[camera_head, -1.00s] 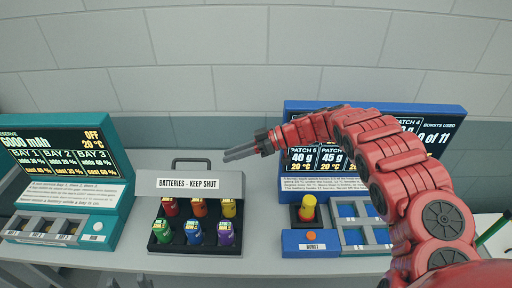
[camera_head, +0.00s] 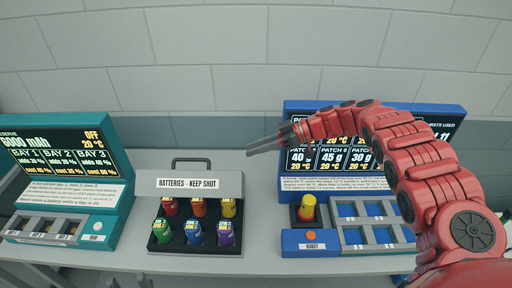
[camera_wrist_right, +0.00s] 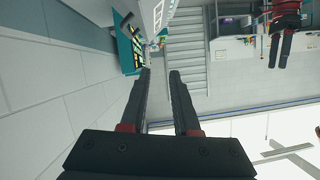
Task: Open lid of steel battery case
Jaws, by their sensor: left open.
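The steel battery case (camera_head: 153,246) stands on the bench with its lid (camera_head: 225,185) raised upright behind it. The lid carries a label reading "BATTERIES - KEEP SHUT" and a dark handle (camera_head: 191,161) on top. Several coloured batteries stand in the dark tray inside. My right gripper (camera_head: 248,152) is in the air to the right of the lid and apart from it. In the wrist view its two fingers (camera_wrist_right: 160,73) are apart with nothing between them. My left gripper (camera_wrist_right: 278,66) shows at the upper right of the wrist view, open and empty.
A teal bay charger (camera_head: 95,222) with a screen stands left of the case. A bare bench strip (camera_head: 260,220) lies between case and console.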

